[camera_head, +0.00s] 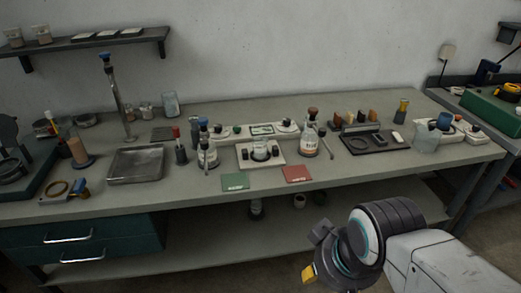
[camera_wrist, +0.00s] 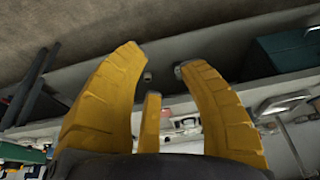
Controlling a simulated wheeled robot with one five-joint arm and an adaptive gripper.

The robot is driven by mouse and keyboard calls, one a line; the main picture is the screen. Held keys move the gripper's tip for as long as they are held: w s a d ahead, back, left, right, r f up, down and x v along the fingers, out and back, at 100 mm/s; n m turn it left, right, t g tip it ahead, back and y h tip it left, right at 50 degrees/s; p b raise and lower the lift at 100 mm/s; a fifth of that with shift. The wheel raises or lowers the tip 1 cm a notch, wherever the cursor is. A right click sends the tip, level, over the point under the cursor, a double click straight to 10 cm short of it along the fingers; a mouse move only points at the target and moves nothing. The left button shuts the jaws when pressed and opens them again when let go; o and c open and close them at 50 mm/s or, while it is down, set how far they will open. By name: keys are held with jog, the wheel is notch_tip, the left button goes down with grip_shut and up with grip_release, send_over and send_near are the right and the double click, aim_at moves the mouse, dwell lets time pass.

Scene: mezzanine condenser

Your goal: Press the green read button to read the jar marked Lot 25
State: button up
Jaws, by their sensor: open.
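A clear jar (camera_head: 261,150) stands on a white square unit (camera_head: 247,160) in the middle of the bench. Behind it is a pale panel (camera_head: 262,129) with a small display. A small dark green spot (camera_head: 237,129), possibly the green read button, shows at its left. Labelled bottles stand on either side: a left bottle (camera_head: 207,152) and a right bottle (camera_head: 309,138). The lot numbers are too small to read. My gripper (camera_head: 308,272) is in front of the bench, away from all of these. In the wrist view its yellow fingers (camera_wrist: 160,57) are apart and empty.
A green card (camera_head: 235,181) and a red card (camera_head: 297,174) lie near the bench's front edge. A metal tray (camera_head: 135,165) is at left, a dark tray (camera_head: 372,143) at right. Teal drawers (camera_head: 85,242) and a lower shelf are below.

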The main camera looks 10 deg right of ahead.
grip_shut()
dwell(1.4)
